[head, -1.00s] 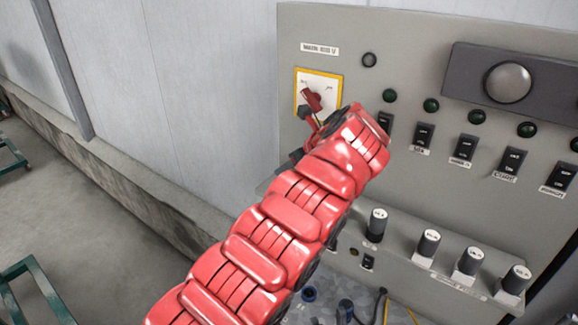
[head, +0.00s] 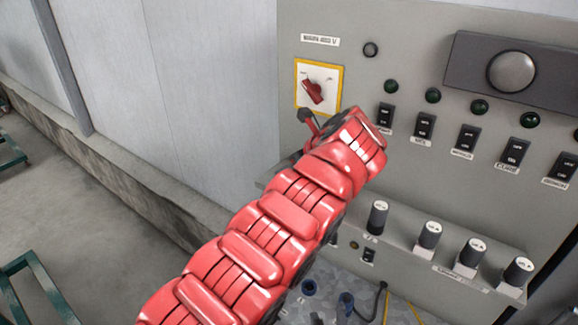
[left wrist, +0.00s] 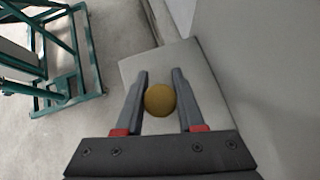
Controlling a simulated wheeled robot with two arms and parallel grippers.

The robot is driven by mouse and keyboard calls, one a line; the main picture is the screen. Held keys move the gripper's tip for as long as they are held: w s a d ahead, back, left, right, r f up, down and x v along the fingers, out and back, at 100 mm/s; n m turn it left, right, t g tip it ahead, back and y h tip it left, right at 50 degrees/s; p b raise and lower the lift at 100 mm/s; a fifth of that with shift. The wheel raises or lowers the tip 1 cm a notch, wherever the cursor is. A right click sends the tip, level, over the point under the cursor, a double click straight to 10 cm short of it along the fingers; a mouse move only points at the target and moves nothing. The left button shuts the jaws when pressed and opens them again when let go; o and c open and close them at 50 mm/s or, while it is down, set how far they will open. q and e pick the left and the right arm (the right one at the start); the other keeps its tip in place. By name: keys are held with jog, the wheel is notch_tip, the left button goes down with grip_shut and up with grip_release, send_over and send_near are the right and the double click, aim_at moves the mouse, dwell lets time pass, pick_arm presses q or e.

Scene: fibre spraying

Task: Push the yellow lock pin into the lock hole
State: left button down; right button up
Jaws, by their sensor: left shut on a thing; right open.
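The yellow lock pin (left wrist: 160,99) shows as a round yellow-brown head in the left wrist view. My left gripper (left wrist: 160,78) is shut on it, with one grey finger on each side. I cannot make out the lock hole in either view.
The grey control panel (head: 360,85) carries several black switches, green lamps and a lower row of knobs (head: 430,235). Blue fittings and cables lie below. In the left wrist view, a green metal frame (left wrist: 75,90) stands on the open floor at left.

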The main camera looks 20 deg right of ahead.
pick_arm(q)
jog(key=shift+f, duration=0.25)
jog(key=shift+c, duration=2.2)
grip_release()
jog(key=shift+r, duration=0.1)
jog(key=shift+s+d+r, duration=0.2)
jog(key=shift+s+r, duration=0.05)
jog(key=v, duration=1.6)
jog(key=shift+s, duration=0.2)
jog(key=shift+r, duration=0.15)
